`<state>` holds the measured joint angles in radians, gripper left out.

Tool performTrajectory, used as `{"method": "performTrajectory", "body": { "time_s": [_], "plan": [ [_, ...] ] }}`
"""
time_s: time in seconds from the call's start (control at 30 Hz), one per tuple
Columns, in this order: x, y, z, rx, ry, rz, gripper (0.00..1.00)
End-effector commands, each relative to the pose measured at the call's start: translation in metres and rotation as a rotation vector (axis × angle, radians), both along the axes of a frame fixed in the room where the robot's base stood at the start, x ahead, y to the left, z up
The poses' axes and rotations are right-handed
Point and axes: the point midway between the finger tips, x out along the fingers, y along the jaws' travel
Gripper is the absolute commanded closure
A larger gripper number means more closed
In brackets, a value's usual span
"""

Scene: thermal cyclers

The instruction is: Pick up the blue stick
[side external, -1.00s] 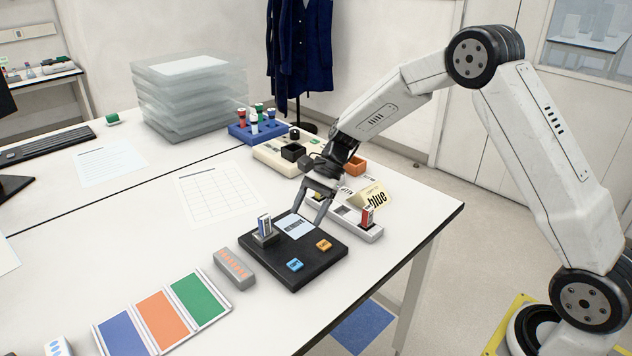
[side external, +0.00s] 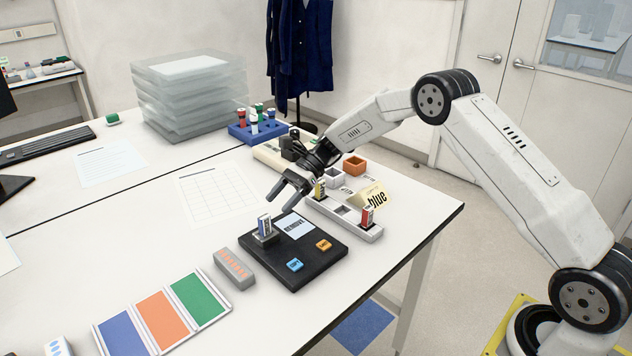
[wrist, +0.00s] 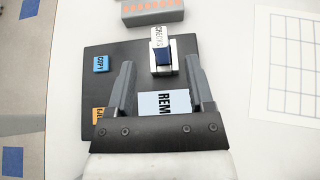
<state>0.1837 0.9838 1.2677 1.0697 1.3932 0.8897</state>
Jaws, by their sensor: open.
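The blue stick (side external: 264,226), with a white body and blue parts, stands upright in a grey socket (side external: 265,239) on a black pad (side external: 309,262). My gripper (side external: 278,203) is open and empty. It hangs above and behind the stick, tilted toward it, and apart from it.
The pad carries a "REMOVE" label (side external: 295,224), a blue tile (side external: 295,265) and an orange tile (side external: 323,245). A white rack (side external: 352,228) with a red stick (side external: 367,217) and a "blue" sign (side external: 372,197) stand behind. A grey block (side external: 234,268) is at left.

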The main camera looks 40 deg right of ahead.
Motion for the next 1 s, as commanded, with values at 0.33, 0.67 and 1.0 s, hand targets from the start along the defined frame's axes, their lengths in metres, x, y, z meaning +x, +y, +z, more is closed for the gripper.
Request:
{"method": "performTrajectory", "body": {
  "time_s": [0.33, 0.67, 1.0],
  "plan": [
    [0.000, 0.009, -0.005, 0.000, 0.000, 0.000, 0.32],
    [0.000, 0.038, -0.020, 0.000, 0.001, 0.003, 0.32],
    [0.000, 0.053, -0.028, -0.001, -0.001, 0.000, 0.32]
  ]
}}
